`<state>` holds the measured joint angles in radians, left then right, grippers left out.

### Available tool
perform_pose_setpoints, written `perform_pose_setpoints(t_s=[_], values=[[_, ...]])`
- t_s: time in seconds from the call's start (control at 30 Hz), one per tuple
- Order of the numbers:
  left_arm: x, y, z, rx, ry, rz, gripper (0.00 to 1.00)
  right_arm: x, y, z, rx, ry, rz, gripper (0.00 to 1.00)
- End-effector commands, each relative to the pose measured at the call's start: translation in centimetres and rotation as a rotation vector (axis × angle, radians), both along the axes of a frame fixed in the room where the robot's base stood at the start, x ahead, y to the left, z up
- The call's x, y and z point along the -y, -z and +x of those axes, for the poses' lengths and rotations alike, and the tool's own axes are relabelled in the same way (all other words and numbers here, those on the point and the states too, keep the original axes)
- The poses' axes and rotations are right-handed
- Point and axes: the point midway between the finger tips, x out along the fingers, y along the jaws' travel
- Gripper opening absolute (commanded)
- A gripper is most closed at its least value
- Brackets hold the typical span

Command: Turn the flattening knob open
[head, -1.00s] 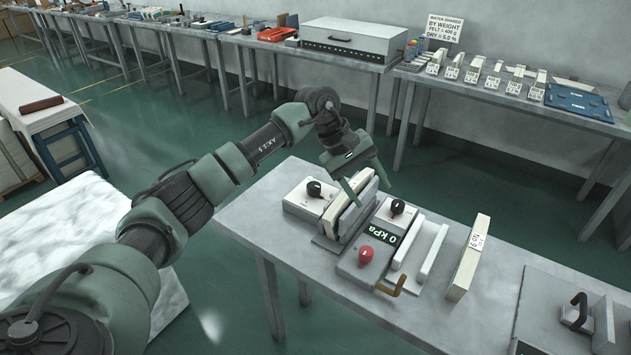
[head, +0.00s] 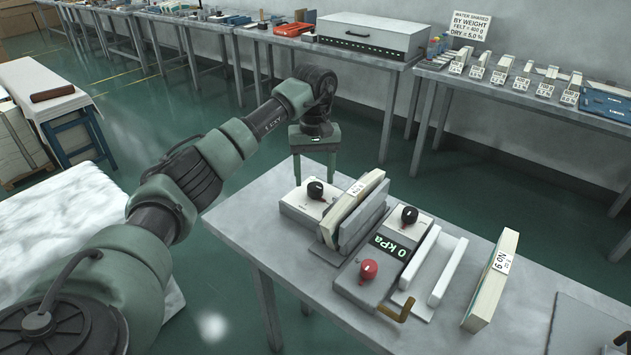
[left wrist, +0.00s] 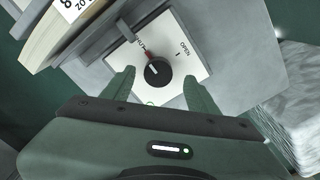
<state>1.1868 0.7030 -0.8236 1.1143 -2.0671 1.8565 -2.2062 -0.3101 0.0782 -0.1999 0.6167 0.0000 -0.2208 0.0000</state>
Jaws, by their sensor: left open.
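The black flattening knob (head: 315,189) sits on a white box (head: 298,206) at the table's back left. A small red-brown mark lies just above the knob. My left gripper (head: 314,168) is open and points down at the box's back side. In the left wrist view its fingers (left wrist: 158,82) stand apart on either side of the knob, without visible contact.
A cream block (head: 352,206) stands upright against a grey plate beside the box. A unit with a 0 kPa display (head: 389,246), a red knob (head: 369,269) and a second black knob (head: 409,214) is to the right. Another block, No 9 (head: 492,280), stands farther right.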

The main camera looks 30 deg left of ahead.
Motion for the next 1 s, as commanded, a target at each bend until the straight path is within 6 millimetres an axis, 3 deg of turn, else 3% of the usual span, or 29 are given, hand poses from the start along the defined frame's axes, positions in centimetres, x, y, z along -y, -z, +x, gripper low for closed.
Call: perform_pose_setpoints(t_s=[0.2, 0.5, 0.7, 0.73, 1.0], values=[[0.1, 2.2, 0.0, 0.001, 0.0, -0.001, 0.59, 0.0, -0.2, 0.2, 0.002, 0.0, -0.001, 0.59], [0.1, 2.4, 0.0, 0.001, 0.0, -0.002, 0.59, -0.1, -0.3, 1.4, 0.019, 0.0, 0.001, 0.59], [0.1, 2.4, 0.0, 0.001, 0.0, -0.002, 0.04, 0.0, -0.3, 1.3, 0.018, -0.001, 0.001, 0.59], [0.1, 2.4, 0.0, 0.001, 0.0, -0.002, 0.0, 0.0, -0.3, 1.3, 0.018, -0.001, 0.001, 0.59], [0.1, 2.3, 0.0, 0.001, -0.027, -0.002, 0.0, 0.0, -0.4, 1.2, 0.017, -0.001, 0.001, 0.59]])
